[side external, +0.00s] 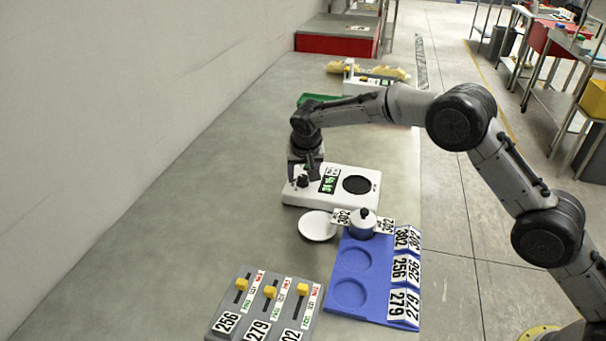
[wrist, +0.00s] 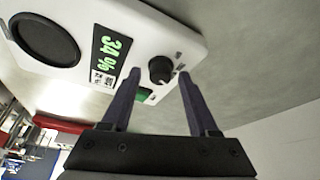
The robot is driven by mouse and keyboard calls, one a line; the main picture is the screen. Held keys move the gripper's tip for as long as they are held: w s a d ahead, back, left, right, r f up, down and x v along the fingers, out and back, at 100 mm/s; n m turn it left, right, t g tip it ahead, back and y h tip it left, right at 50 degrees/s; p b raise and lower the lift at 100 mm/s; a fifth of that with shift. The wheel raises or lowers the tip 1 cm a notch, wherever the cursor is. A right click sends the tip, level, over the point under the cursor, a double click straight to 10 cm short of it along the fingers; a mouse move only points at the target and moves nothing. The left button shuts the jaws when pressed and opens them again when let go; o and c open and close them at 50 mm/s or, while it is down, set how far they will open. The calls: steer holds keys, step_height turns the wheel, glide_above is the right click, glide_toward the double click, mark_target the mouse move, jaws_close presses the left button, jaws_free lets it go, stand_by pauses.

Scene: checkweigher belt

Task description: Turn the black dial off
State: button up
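The black dial (wrist: 160,69) sits on a white console (wrist: 150,25), which also shows in the side view (side external: 330,198). The console has a display (wrist: 108,55) with green digits that seem to read 34 % and a round black plate (wrist: 45,36). In the side view the dial (side external: 302,181) is partly covered by my gripper (side external: 302,177). In the wrist view my gripper (wrist: 157,82) is open, with its two fingers apart and the dial in line with the gap between the tips. I cannot tell whether either finger touches the dial.
A white saucer (side external: 318,226) lies close in front of the console. A grey box (side external: 235,318) with yellow sliders stands nearer. The table's left is clear.

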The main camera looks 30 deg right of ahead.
jaws_close()
steer(key=shift+n, duration=0.3)
steer(key=n+y, duration=0.1)
steer(key=n, duration=0.2)
steer(key=shift+d+n+y, duration=0.15)
steer(key=shift+n+y, duration=0.15)
steer(key=shift+y, duration=0.1)
steer(key=n+y, duration=0.1)
steer(key=n, duration=0.3)
steer(key=shift+d+y, duration=0.1)
steer(key=shift+y, duration=0.3)
steer(key=n+g+y, duration=0.1)
steer(key=n, duration=0.4)
steer(key=shift+w+d, duration=0.1)
steer(key=shift+n+g+y, duration=0.6)
steer(key=shift+n+g, duration=0.1)
steer(key=shift+n, duration=1.6)
